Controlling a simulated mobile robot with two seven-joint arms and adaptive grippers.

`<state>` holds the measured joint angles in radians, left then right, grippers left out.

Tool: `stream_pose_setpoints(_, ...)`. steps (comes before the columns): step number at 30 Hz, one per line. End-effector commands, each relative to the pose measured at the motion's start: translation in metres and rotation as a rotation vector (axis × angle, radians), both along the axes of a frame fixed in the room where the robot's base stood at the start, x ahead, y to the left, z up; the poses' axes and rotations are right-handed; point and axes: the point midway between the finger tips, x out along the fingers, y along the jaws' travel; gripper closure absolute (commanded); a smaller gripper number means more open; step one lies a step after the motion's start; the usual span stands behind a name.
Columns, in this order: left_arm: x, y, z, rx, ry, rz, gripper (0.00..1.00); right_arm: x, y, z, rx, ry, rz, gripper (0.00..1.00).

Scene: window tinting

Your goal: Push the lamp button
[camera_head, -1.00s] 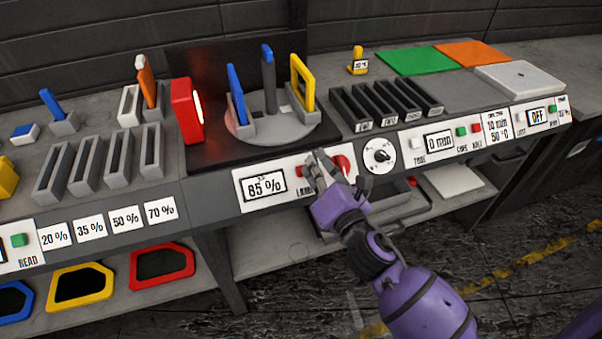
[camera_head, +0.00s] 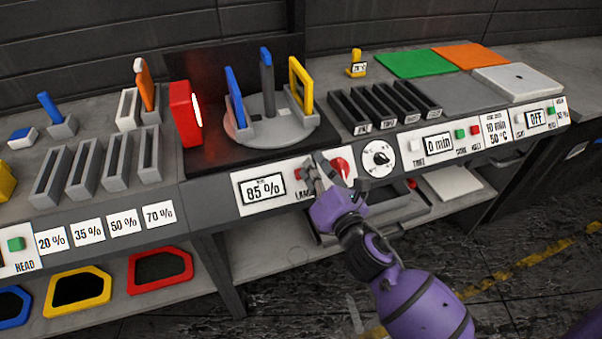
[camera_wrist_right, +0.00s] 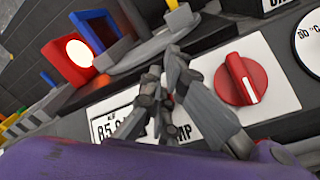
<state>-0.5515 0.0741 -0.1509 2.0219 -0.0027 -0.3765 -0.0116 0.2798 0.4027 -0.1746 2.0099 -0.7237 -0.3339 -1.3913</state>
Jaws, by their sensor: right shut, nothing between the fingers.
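The lamp button (camera_head: 299,173) is a small red button on the white lamp panel (camera_head: 240,190), just above the "LAMP" label and partly covered by my right gripper (camera_head: 313,166). My right gripper is shut and empty, its fingertips at the button; whether they touch it I cannot tell. In the right wrist view, the closed fingertips (camera_wrist_right: 168,72) hide the button, and part of the label shows below them. The red lamp (camera_head: 186,112) stands on the bench at the left of the turntable with its face glowing; it also shows lit in the wrist view (camera_wrist_right: 72,58). My left gripper is not in view.
A red rotary knob (camera_head: 341,168) sits close right of my gripper, with a round dial (camera_head: 379,158) beyond it. A grey turntable (camera_head: 272,128) holds blue, grey and yellow pieces. A display (camera_head: 262,188) reads 85 %. The floor in front is clear.

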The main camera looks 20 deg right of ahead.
Motion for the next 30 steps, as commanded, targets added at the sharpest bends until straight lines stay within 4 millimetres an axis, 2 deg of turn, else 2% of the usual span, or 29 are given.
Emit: stream_pose_setpoints(30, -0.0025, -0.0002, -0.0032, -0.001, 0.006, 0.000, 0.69, 0.0065, 0.0003, -0.0071, 0.001, 0.002, 0.000, 1.00)
